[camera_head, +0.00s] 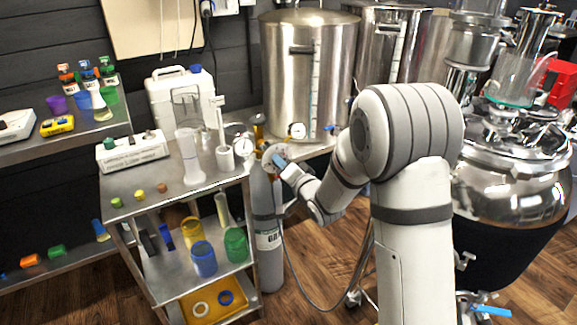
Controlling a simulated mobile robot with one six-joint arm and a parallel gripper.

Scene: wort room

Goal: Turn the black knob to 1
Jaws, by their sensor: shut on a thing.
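My gripper (277,160) is at the regulator on top of a grey gas cylinder (268,235). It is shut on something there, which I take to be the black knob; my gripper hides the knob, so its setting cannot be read. A round gauge (243,145) with a pale face shows just left of my gripper. The blue at my gripper is small, and its fingers are hard to make out. My arm reaches in from the right.
A steel cart (190,186) with glassware and a white device (132,151) stands close on the left. A steel kettle (308,75) with its own gauge (296,130) stands behind. A hose (300,290) hangs below my arm. A shiny tank (513,180) stands at right.

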